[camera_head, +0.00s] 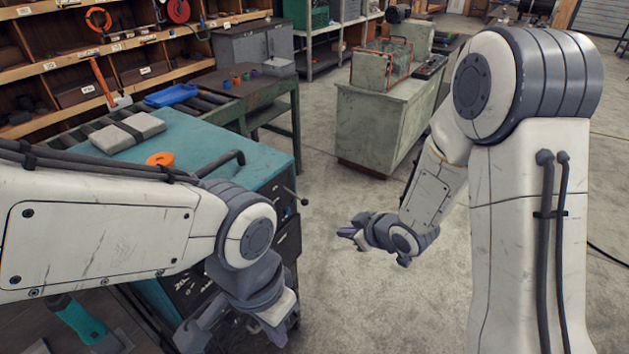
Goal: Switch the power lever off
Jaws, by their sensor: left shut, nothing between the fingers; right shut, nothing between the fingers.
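A thin lever with a dark ball knob (304,201) sticks out from the front right side of the teal cabinet (262,143). I cannot tell for sure that it is the power lever, nor its on or off position. My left gripper (276,335) is shut and empty, low in front of the cabinet and below the knob, near the bottom edge. My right gripper (346,232) is shut and empty over the open floor, to the right of the knob and apart from it.
On the cabinet top are a grey padded block (128,132), an orange ring (160,159) and a dark bent handle (222,163). A pale green bench (385,120) with a wire cage (382,63) stands at the back right. The concrete floor between is clear.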

